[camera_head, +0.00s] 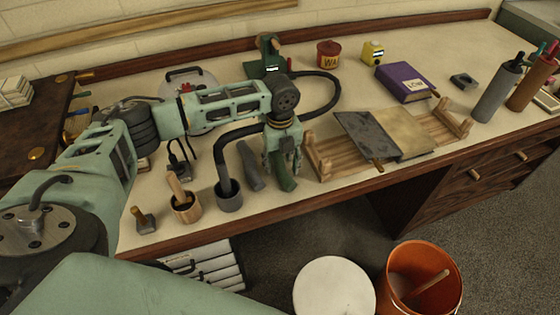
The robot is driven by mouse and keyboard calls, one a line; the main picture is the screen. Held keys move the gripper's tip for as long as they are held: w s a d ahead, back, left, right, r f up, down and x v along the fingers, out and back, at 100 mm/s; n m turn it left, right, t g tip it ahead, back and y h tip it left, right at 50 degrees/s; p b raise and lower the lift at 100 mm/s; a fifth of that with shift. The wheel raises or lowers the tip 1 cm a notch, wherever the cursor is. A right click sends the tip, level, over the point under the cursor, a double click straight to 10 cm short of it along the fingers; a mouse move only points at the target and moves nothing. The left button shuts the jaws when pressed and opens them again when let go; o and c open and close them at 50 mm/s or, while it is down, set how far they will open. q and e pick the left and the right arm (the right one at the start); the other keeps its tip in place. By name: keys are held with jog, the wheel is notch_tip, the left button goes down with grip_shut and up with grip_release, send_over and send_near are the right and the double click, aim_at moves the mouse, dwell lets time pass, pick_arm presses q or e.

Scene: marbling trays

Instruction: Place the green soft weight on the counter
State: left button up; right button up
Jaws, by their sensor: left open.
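The green soft weight (286,183) is a dark green, elongated piece near the counter's front edge. Its lower end shows below my left gripper, and its upper part is hidden by the fingers. It appears to rest on the cream counter (330,205). My left gripper (284,168) points down with its fingers open around or just above the weight; I cannot tell whether they touch it. A similar grey weight (251,166) lies just left of it. My right gripper is not in view.
A grey cup (229,199) and a wooden cup (186,211) with tools stand left of the weights. A wooden rack (322,164) bearing dark and tan sheets stands close on the right. A purple book (405,82) lies farther back. An orange bucket (447,290) stands on the floor.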

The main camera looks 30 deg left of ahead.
aim_at(280, 162)
pick_arm(q)
notch_tip(280, 162, up, 12)
jog(key=shift+b, duration=0.45)
jog(key=shift+r, duration=0.1)
dwell(0.3)
